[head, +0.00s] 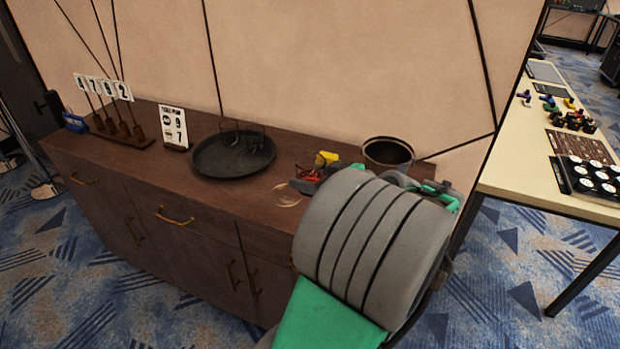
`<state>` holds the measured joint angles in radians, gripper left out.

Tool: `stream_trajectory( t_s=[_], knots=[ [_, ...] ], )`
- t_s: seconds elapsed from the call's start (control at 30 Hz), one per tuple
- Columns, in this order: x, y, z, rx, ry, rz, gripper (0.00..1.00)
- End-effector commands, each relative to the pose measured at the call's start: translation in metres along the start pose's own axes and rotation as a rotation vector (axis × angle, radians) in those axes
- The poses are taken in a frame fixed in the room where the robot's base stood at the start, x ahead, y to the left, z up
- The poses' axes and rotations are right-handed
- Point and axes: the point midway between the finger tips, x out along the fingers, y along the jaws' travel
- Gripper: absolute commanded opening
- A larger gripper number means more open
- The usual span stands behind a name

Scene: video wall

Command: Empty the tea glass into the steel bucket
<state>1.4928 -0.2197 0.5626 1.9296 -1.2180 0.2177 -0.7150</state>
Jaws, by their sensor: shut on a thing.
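The steel bucket (388,153), a dark round open vessel, stands at the right end of the brown sideboard. The tea glass (307,171), small with reddish-brown contents, shows left of the bucket, beside a yellow piece. My gripper (304,186) is mostly hidden behind my large grey and green arm. A dark fingertip shows at the glass, and the gripper appears shut on it. The glass's lower part is hidden, so I cannot tell whether it is clear of the top. A clear saucer (287,195) lies just left of the fingertip.
A round black tray (233,160) with clear glasses stands left of the saucer. A white number card (173,127) and a rack of number plates (122,131) stand farther left. The wall is close behind. A pale table (512,160) with small items is at right.

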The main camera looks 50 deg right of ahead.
Motion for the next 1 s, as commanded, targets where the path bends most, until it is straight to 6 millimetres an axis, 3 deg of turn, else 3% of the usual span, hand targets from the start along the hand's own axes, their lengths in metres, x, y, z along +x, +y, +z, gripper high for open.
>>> stream_trajectory(
  t_s=[0.23, 0.7, 1.0],
  knots=[
    [0.005, -0.007, -0.005, -0.009, 0.001, -0.019, 0.02],
    [0.053, -0.075, -0.025, -0.082, 0.001, -0.194, 0.02],
    [0.081, -0.096, -0.024, -0.101, 0.000, -0.246, 0.02]
  ],
)
